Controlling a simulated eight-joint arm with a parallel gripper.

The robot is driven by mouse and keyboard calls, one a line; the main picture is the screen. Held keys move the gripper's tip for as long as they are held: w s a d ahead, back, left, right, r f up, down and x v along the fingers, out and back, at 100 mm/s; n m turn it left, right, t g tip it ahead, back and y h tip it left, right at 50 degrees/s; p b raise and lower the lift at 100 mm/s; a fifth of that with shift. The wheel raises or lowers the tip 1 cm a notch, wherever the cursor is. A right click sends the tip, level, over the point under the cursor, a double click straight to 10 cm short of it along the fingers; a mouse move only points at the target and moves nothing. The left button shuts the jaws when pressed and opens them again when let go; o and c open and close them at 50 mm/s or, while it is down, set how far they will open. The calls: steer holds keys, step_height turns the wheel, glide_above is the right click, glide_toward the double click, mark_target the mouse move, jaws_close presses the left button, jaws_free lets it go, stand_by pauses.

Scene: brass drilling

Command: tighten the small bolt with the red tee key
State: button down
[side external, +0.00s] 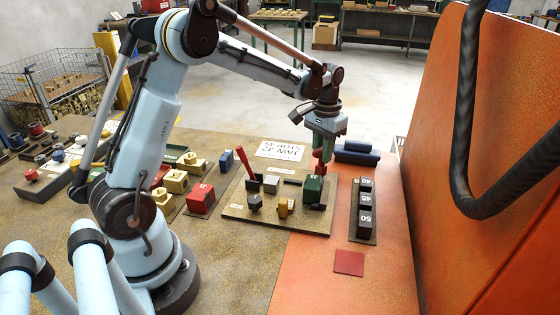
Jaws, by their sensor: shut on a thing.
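My gripper (322,146) points down over the right back part of the tan board (255,223). It is shut on a red tool, which I take for the red tee key (320,164). The key hangs upright below the fingers. Its lower end is at the top or back of a dark green block (312,188); I cannot tell whether it touches. The small bolt cannot be made out; the key and block may hide it.
A red-handled lever (243,159) stands at the board's back left. A yellow-brown piece (284,208) and dark blocks share the board. A rack of numbered blocks (364,208) stands right, dark blue cylinders (357,153) behind. The orange surface in front is mostly clear, with one red square (349,263).

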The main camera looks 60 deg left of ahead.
stand_by(0.3)
steer(key=shift+m, duration=2.5)
steer(key=shift+m, duration=2.4)
